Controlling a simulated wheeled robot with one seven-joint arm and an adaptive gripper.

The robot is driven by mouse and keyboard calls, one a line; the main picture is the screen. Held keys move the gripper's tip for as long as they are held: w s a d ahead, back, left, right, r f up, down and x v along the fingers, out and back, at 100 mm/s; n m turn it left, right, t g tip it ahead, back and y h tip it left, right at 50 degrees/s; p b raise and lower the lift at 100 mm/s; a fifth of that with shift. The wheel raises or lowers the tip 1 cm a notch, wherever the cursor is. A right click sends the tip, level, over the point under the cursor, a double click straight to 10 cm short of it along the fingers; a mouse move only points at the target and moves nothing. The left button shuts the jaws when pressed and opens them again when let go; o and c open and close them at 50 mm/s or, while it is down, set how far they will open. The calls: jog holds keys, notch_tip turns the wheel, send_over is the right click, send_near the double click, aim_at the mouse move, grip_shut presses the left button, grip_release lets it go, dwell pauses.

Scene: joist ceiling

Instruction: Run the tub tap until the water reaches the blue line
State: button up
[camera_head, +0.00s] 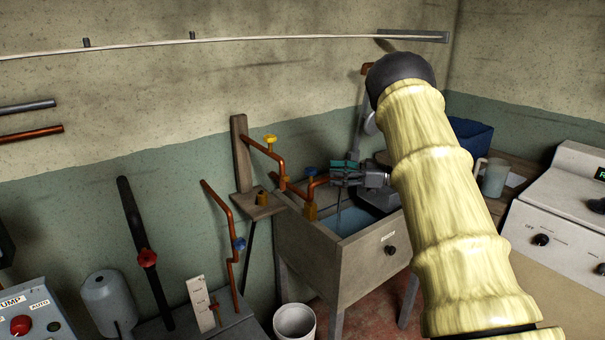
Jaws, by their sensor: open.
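The grey tub (322,262) stands against the back wall, with bluish water (347,221) showing inside. A blue line on its inner wall cannot be made out. Copper pipes lead to the tub's left rim, with a yellow tap handle (270,140) on the upper pipe and a blue tap handle (310,171) nearer the tub. A thin dark vertical streak drops toward the water; I cannot tell if it is running water. My gripper (338,173) is open above the tub, just right of the blue handle; contact cannot be told. My arm hides the tub's right side.
A white bucket (295,322) stands on the floor left of the tub. Another copper pipe with a blue valve (239,244) and a dark pipe with a red valve (147,258) stand left. A blue bin (472,138), a mug (494,177) and a white appliance (560,215) are right.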

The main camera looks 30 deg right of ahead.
aim_at(310, 169)
jog(key=p+x, duration=0.1)
jog(key=x, duration=0.7)
jog(key=shift+w+a, duration=0.1)
jog(key=shift+a, duration=0.15)
jog(key=c, duration=1)
